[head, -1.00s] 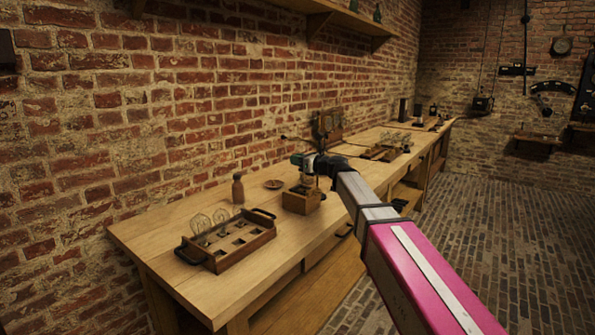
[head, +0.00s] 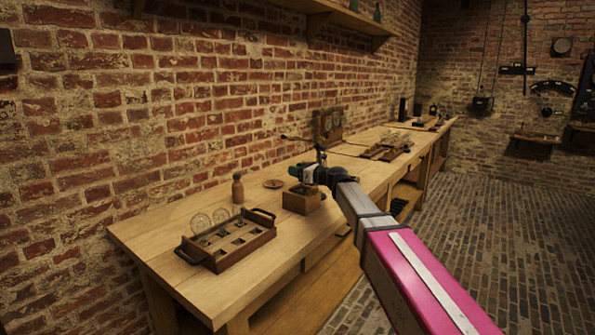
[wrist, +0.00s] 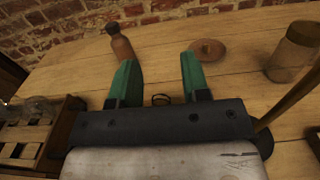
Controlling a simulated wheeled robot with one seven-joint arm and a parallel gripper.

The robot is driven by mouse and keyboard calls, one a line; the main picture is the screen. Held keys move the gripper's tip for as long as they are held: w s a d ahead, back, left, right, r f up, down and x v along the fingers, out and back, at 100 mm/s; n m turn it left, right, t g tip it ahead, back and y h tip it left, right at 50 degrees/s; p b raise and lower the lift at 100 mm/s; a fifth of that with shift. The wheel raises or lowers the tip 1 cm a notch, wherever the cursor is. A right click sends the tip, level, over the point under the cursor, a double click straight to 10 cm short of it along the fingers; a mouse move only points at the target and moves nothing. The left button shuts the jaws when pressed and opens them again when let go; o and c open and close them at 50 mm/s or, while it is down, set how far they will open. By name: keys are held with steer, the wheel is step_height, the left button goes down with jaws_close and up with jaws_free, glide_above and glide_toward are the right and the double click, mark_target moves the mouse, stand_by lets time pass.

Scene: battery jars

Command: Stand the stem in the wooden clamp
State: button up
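My gripper (head: 294,170) is low over a small wooden block-like box (head: 300,201) on the bench. In the wrist view my gripper (wrist: 157,60) has its two green fingers wide apart, with no object clasped between them. A small dark ring (wrist: 161,99) shows between the finger bases; I cannot tell whether it is part of the stem. I cannot make out the stem clearly in either view. The small box may be the wooden clamp, but its top is partly covered by my gripper in the head view and I cannot be sure.
A handled tray (head: 228,250) with compartments and upright glass discs (head: 200,222) stands at the front left. A wooden peg-shaped figure (head: 237,190) and a round dish (head: 273,184) stand behind. In the wrist view, a glass jar (wrist: 292,52) stands at right. Bare bench lies between.

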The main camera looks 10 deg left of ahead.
steer(key=shift+r, duration=0.15)
steer(key=v, duration=1.2)
stand_by(1.6)
